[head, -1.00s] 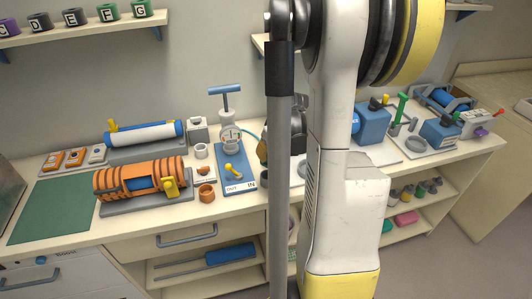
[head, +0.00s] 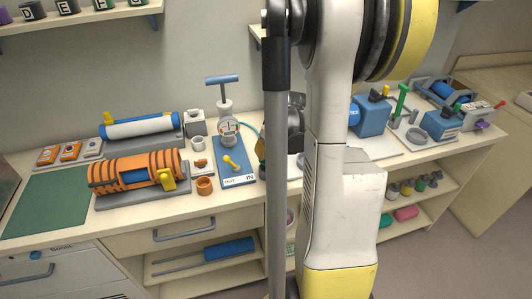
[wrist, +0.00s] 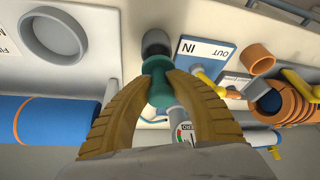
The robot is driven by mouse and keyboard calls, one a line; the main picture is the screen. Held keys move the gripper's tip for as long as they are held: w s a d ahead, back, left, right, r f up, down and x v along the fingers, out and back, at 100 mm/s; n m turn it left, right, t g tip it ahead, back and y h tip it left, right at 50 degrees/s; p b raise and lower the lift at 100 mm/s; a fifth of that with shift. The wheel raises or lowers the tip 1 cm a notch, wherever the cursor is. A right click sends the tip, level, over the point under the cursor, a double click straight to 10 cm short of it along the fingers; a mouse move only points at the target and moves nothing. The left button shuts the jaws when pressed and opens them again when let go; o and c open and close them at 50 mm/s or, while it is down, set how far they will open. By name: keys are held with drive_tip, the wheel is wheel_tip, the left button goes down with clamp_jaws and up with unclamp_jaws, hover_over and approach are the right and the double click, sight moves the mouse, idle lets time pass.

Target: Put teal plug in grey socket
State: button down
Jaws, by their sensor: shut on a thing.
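In the wrist view, my gripper (wrist: 158,98) has its two tan ribbed fingers closed on the teal plug (wrist: 157,68). The plug's wider end sticks out beyond the fingertips. A dark grey round socket (wrist: 155,40) lies directly beyond the plug, in line with it. The plug's end meets or overlaps the socket's near edge in the picture; I cannot tell whether it is inside or only in front. In the head view, my own arm and column hide the plug, the socket and most of the gripper.
A blue IN/OUT panel (head: 234,175) with a yellow lever and a gauge (head: 229,127) stands beside the work spot. An orange striped cylinder (head: 110,174) lies to the left. A large grey ring (wrist: 52,35) shows in the wrist view. The green mat (head: 50,205) is clear.

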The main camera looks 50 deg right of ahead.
drive_tip(key=shift+f+b, duration=0.3)
drive_tip(key=shift+f, duration=0.05)
idle(0.3)
drive_tip(key=shift+f+b, duration=0.35)
drive_tip(key=shift+f+b, duration=0.4)
drive_tip(key=shift+f, duration=0.05)
drive_tip(key=shift+f+b, duration=0.3)
drive_tip(key=shift+b, duration=0.05)
idle(0.4)
drive_tip(key=c, duration=1.2)
unclamp_jaws()
